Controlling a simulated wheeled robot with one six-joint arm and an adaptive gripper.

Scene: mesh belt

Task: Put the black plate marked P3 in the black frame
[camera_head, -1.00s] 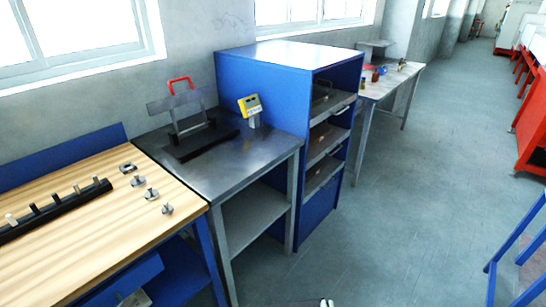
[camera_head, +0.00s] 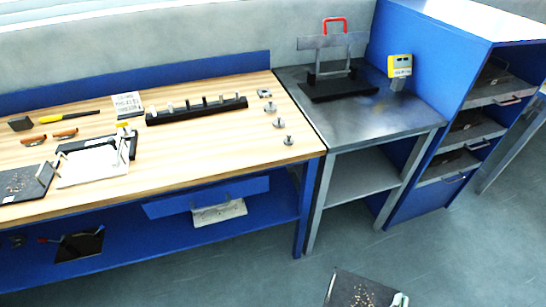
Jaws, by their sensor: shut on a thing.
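My gripper (camera_head: 400,299) shows only in part at the bottom edge, as a light grey fingertip. It is shut on a dark plate (camera_head: 358,290) with tan specks, held out in front of the floor. The plate's lower part is cut off by the picture edge, and I cannot read a P3 mark on it. On the wooden bench at left, a black frame-like piece (camera_head: 131,146) stands partly behind a white tray. I cannot tell for sure that it is the task's frame. Another dark speckled plate (camera_head: 22,184) lies at the bench's left end.
A blue cabinet stands right. The near floor is clear.

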